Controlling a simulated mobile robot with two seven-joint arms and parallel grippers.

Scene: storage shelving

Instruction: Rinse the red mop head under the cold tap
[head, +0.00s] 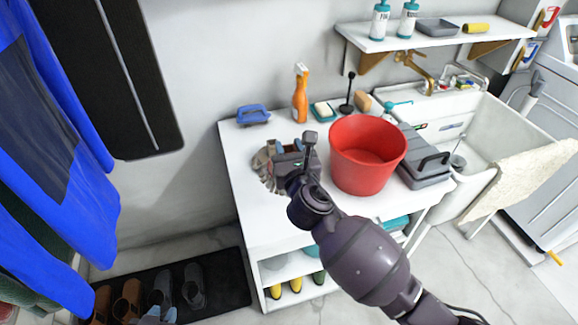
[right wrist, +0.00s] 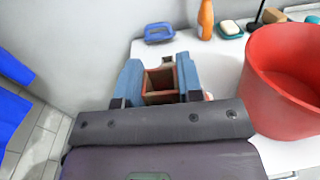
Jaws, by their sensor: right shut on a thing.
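My right gripper (head: 285,162) is shut on the mop head (head: 264,172) above the left part of the white counter. The mop head shows pale, greyish strands in the head view, partly hidden by the gripper. In the right wrist view, its reddish hollow socket (right wrist: 160,84) sits between the blue fingers. Whether it touches the counter is unclear. A brass tap (head: 420,78) and a chrome tap (head: 462,82) are at the back of the white sink (head: 490,135); I cannot tell which is cold. Only what may be my left gripper's blue tip (head: 157,316) shows at the bottom edge.
A red bucket (head: 366,150) and a grey case (head: 425,165) stand between the mop head and the sink. A blue brush (head: 253,115), orange bottle (head: 300,95) and soap dish (head: 322,111) line the counter's back. A cloth (head: 525,175) hangs over the sink's front.

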